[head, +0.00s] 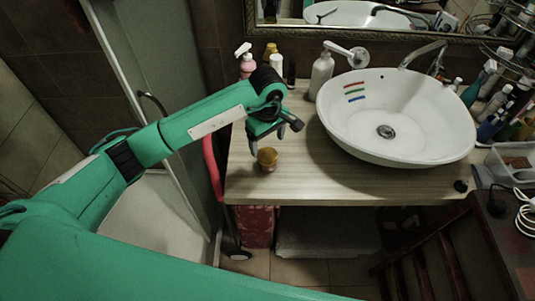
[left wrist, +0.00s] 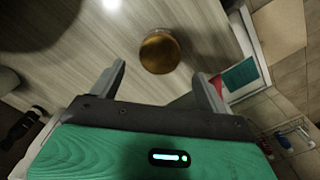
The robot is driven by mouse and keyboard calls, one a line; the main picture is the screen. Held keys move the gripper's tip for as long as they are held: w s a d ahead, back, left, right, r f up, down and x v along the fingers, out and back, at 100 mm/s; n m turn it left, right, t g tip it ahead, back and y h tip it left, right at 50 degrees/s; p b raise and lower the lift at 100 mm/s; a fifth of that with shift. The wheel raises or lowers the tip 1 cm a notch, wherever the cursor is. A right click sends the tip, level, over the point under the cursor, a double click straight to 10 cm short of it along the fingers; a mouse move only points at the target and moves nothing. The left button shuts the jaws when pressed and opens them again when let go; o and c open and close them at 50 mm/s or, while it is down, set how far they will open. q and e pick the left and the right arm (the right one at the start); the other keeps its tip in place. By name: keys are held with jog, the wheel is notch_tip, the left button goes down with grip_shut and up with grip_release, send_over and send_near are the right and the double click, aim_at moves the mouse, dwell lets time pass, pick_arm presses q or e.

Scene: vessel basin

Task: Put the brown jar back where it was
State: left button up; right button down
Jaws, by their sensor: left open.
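The small brown jar (head: 267,159) stands on the wooden counter near its front left edge, in the head view. In the left wrist view the jar (left wrist: 160,51) shows from above as a round golden-brown lid, just beyond and between the fingertips. My left gripper (head: 266,141) is open and empty, above and a little behind the jar in the head view; its two fingers (left wrist: 160,75) spread apart in the wrist view. I cannot tell whether a finger touches the jar. My right gripper is in neither view.
The wooden counter (head: 255,185) has free room around the jar. A white basin (head: 400,150) with coloured stripes stands to the right. A white soap bottle (head: 321,75), a pink bottle (head: 247,66) and other bottles stand at the back. Several bottles crowd the right end.

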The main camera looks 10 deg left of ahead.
aim_at(268, 155)
pick_arm(q)
jog(key=shift+r+b, duration=0.5)
jog(key=shift+r, duration=1.8)
